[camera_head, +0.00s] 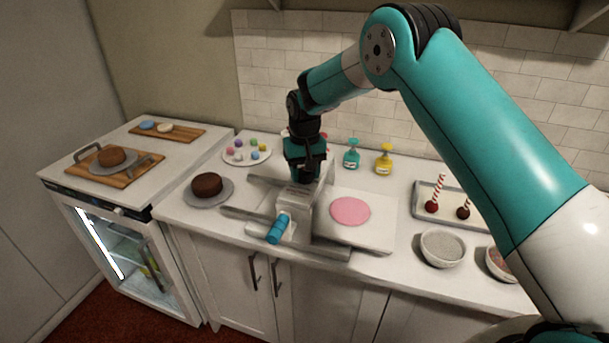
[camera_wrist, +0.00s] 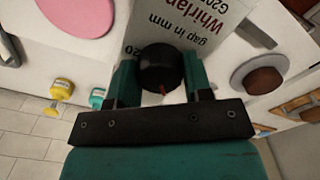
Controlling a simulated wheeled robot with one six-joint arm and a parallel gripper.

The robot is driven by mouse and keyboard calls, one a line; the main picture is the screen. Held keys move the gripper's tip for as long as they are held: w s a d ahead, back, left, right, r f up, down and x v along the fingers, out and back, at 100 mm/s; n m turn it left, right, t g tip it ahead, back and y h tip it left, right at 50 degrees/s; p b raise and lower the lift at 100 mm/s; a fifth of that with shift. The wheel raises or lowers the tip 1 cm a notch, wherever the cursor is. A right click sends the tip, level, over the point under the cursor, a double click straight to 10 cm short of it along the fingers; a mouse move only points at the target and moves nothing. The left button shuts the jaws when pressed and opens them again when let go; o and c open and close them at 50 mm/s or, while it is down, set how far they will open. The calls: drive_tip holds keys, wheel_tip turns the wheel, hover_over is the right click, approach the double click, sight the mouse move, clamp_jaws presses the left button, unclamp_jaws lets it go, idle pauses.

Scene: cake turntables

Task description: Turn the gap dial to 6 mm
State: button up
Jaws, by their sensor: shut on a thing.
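The gap dial (camera_wrist: 160,66) is a round black knob with a small red mark on its near side in the wrist view. It sits on the white face of the sheeter (camera_wrist: 190,14), which carries the words "gap in mm" and a number 20. My gripper (camera_wrist: 161,80) has its teal fingers on both sides of the dial and is shut on it. In the head view my gripper (camera_head: 305,172) points down onto the top of the sheeter (camera_head: 298,212), hiding the dial. Most of the scale numbers are hidden, so the setting cannot be read.
A blue crank handle (camera_head: 278,229) sticks out at the sheeter's front. A pink disc (camera_head: 350,211) lies on its right bed. A chocolate cake (camera_head: 207,185) stands to the left. Teal (camera_head: 352,154) and yellow (camera_head: 385,159) bottles stand behind. Bowls (camera_head: 442,248) stand to the right.

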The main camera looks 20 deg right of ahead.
drive_tip(key=shift+w+n, duration=0.1)
drive_tip(key=shift+n, duration=0.5)
drive_tip(key=shift+r, duration=0.1)
drive_tip(key=o, duration=0.9)
drive_tip(key=shift+o, duration=0.2)
wheel_tip(320, 180, up, 17)
drive_tip(key=b, duration=0.4)
drive_tip(key=shift+r, duration=0.2)
